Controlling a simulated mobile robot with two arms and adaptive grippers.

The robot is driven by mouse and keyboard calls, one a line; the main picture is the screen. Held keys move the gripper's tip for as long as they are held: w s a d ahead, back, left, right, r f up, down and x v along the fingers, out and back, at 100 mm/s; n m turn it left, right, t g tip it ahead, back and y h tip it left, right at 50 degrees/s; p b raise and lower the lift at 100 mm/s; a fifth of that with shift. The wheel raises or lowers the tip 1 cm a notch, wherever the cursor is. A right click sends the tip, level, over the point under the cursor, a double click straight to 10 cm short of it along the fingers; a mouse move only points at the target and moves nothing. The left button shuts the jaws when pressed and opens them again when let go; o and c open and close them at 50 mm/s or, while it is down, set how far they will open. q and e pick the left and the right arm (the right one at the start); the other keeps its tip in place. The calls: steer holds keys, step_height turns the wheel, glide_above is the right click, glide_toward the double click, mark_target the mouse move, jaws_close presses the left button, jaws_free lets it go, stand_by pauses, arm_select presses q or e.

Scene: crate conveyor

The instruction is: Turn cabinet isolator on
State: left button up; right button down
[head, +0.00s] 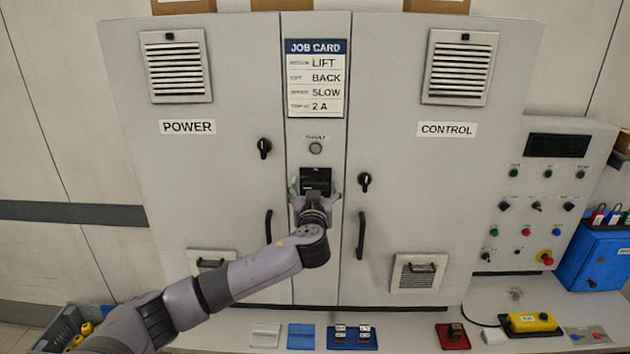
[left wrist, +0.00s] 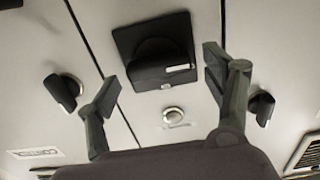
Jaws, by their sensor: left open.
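The cabinet isolator (head: 316,176) is a black square plate with a black rotary handle on the narrow middle panel. In the left wrist view the isolator (left wrist: 153,50) shows a white mark on its handle, lying roughly horizontal. My left gripper (head: 315,188) is in front of it, fingers spread to either side. In the left wrist view the open fingers of my left gripper (left wrist: 160,79) are empty and frame the handle's near side; contact does not show. My gripper and wrist hide the isolator's lower part in the head view. My right gripper is not in view.
A round lamp (head: 315,147) sits above the isolator, under the job card (head: 315,78). Black door knobs (head: 264,148) and (head: 365,181) and door handles (head: 360,235) flank it. A control panel (head: 540,205) stands at right. Trays (head: 352,345) lie on the ledge below.

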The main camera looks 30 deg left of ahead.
arm_select(q)
steer(key=shift+w+a, duration=0.2)
steer(key=shift+w, duration=0.15)
